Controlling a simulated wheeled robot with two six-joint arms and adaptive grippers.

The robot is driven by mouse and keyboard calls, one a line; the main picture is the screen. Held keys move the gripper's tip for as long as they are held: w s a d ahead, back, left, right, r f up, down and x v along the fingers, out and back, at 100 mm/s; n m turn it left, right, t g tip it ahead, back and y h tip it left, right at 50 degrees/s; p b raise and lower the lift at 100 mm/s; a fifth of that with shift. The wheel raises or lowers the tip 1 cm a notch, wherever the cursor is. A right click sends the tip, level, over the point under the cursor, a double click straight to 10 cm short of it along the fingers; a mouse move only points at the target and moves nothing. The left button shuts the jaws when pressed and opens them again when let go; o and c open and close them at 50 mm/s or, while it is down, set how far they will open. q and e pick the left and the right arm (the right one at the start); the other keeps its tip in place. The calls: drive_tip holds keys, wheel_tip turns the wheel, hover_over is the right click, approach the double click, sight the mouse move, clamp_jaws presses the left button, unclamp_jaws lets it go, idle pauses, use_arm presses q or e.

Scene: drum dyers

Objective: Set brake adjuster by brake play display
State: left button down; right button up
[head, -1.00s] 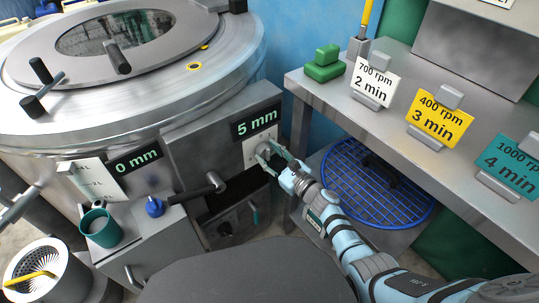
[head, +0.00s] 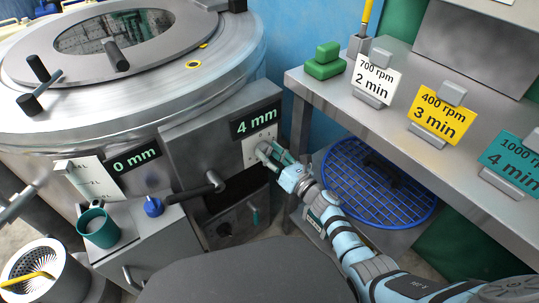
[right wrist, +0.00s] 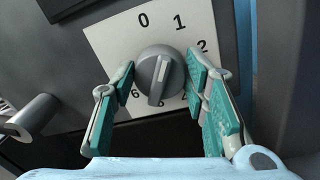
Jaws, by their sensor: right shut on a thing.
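The brake adjuster is a round grey knob (right wrist: 160,75) on a white dial plate (right wrist: 110,40). The figures 0, 1, 2 and 6 are readable around it; the lower figures are partly hidden. The knob's ridge runs downward, slightly left. My right gripper (right wrist: 160,68) is shut on the knob, one teal finger on each side. In the head view my right gripper (head: 268,153) reaches the knob from the lower right and partly hides it. The display (head: 257,121) just above the dial reads 4 mm. My left gripper is not in view.
A second display (head: 134,161) reads 0 mm. A black-gripped lever (head: 205,188) sticks out left of the dial. A metal bench (head: 400,140) with sign cards stands on the right, above a blue grate (head: 375,190). A teal mug (head: 98,230) stands at lower left.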

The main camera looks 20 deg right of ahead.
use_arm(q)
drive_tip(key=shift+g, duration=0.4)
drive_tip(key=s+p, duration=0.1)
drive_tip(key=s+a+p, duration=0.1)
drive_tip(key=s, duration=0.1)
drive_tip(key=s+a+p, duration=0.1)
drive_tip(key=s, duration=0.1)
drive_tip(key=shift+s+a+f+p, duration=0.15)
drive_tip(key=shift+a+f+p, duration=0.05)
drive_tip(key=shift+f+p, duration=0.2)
use_arm(e)
drive_tip(key=m, duration=0.9)
drive_tip(key=m+h, duration=0.1)
drive_tip(key=m, duration=0.8)
drive_tip(key=f+m, duration=0.1)
drive_tip(key=m, duration=0.8)
drive_tip(key=shift+s+a+t+h, duration=0.1)
drive_tip(key=shift+t+h, duration=0.2)
drive_tip(key=shift+h, duration=0.1)
